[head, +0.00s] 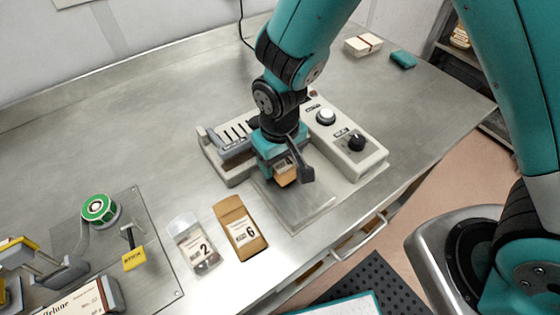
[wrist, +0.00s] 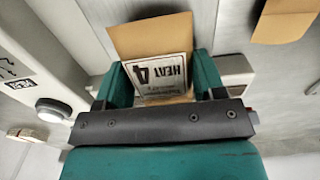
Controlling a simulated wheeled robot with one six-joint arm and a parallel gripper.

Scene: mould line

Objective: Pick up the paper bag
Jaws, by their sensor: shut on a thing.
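My gripper (head: 284,168) is shut on a brown paper bag (head: 285,174) over the grey plate in front of the sealing machine. In the wrist view the bag (wrist: 150,38) stands between the teal fingers, and its white label reads "HEAT 4". Most of the bag is hidden by my gripper in the head view. I cannot tell whether its bottom touches the plate. A second brown paper bag (head: 240,227), labelled 6, lies on the table to the left of my gripper; part of it shows in the wrist view (wrist: 285,22).
The sealing machine (head: 350,160) with a white button and black knob stands right behind my gripper. A clear bag (head: 193,243) labelled 2 lies at the left. A tape dispenser (head: 100,210) is farther left. The back left of the table is clear.

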